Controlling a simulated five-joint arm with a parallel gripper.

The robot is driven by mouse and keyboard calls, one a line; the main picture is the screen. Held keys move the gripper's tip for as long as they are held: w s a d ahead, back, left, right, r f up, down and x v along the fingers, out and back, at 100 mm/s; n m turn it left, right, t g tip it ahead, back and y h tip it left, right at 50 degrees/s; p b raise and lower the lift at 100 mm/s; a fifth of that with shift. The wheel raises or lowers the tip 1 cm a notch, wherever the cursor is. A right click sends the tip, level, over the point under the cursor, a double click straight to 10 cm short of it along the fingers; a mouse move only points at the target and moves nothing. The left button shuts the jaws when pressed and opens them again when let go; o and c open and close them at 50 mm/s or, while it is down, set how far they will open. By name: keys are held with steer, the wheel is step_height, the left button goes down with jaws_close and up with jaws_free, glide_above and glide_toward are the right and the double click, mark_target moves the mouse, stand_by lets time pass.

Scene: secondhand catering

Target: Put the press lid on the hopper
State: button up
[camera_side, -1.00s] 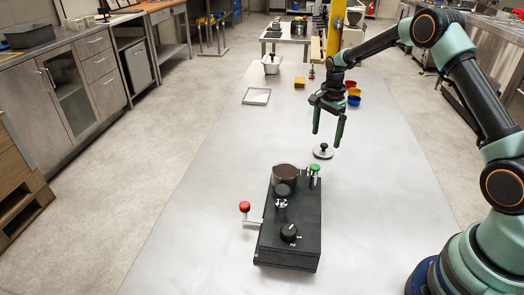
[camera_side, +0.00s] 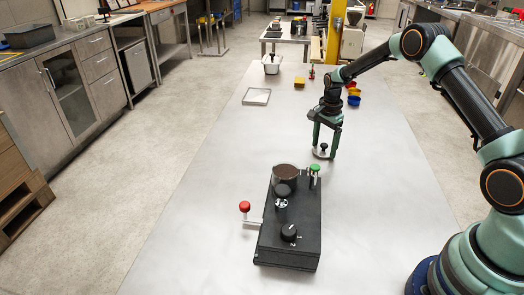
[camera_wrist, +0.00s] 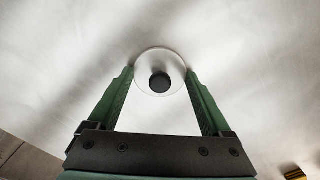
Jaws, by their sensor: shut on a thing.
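The press lid (camera_side: 323,155) is a pale round disc with a black knob on top. It is at table level, beyond and to the right of the black machine. My gripper (camera_side: 325,152) points down, its two green fingers shut on the lid from opposite sides. In the wrist view my gripper (camera_wrist: 161,73) has its fingertips against the rim of the lid (camera_wrist: 160,56), with the black knob between them. The hopper (camera_side: 286,173) is a round cup with a dark brown inside at the far end of the machine. Its top is uncovered.
The black machine (camera_side: 289,245) carries a dial, a green-knobbed post (camera_side: 315,168) and a red-knobbed lever (camera_side: 245,207) at its left.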

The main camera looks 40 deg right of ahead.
mark_target(324, 144)
step_height(324, 144, up, 19)
steer(key=s+a+r+n, duration=0.4)
steer(key=s+a+n, duration=0.2)
steer(key=a+n, duration=0.3)
steer(key=s+a+f+n, duration=0.4)
steer(key=s+a+n, duration=0.2)
steer(key=s+n, duration=0.35)
steer(key=w+a, duration=0.6)
steer(key=a, duration=0.3)
steer(key=shift+m, duration=0.25)
steer(key=shift+a+f, duration=0.2)
steer(key=shift+f, duration=3.1)
steer(key=shift+f, duration=0.6)
steer(key=o, duration=1.3)
